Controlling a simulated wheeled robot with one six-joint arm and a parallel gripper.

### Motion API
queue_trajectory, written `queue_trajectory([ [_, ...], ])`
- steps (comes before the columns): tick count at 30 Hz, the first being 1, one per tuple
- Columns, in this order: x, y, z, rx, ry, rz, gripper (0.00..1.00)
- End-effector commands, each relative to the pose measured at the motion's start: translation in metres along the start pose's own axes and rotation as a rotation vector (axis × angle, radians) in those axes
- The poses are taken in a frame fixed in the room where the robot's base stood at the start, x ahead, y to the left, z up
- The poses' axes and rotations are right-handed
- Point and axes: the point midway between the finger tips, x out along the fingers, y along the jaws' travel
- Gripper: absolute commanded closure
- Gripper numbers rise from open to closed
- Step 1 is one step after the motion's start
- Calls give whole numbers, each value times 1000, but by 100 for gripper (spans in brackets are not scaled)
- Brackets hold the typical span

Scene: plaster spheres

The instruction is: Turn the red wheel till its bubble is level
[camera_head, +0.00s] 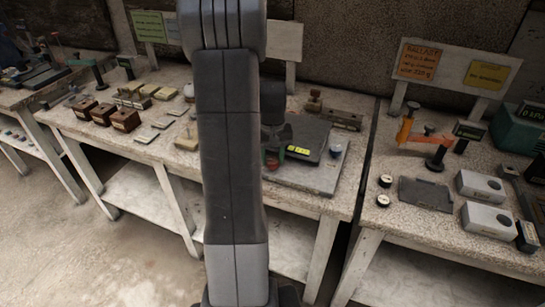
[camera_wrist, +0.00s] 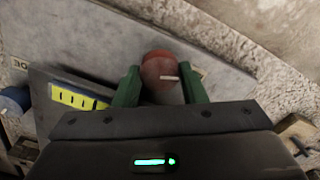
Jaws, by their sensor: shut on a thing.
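The red wheel (camera_wrist: 160,68) shows in the wrist view between the green fingers of my gripper (camera_wrist: 160,87), which are shut on it. It has a pale mark on its face. In the head view the red wheel (camera_head: 272,163) is a small red spot beside my arm, at the front of a grey plate (camera_head: 305,178). A yellow-green bubble vial (camera_wrist: 78,98) lies left of the gripper in the wrist view, and it also shows in the head view (camera_head: 299,150). Dark marks show on the vial, but where its bubble sits is too small to tell.
A blue wheel (camera_wrist: 14,100) is at the left edge of the wrist view and right of the vial in the head view (camera_head: 336,149). Wooden boxes (camera_head: 104,114) stand on the table's left part. Another table with grey boxes (camera_head: 481,185) stands at right. My arm hides the middle.

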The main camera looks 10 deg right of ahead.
Motion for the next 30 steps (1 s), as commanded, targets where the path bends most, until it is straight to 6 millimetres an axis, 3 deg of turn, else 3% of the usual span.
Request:
queue_trajectory([
  [30, -1, -1, 0, -966, 3, 2, 85],
])
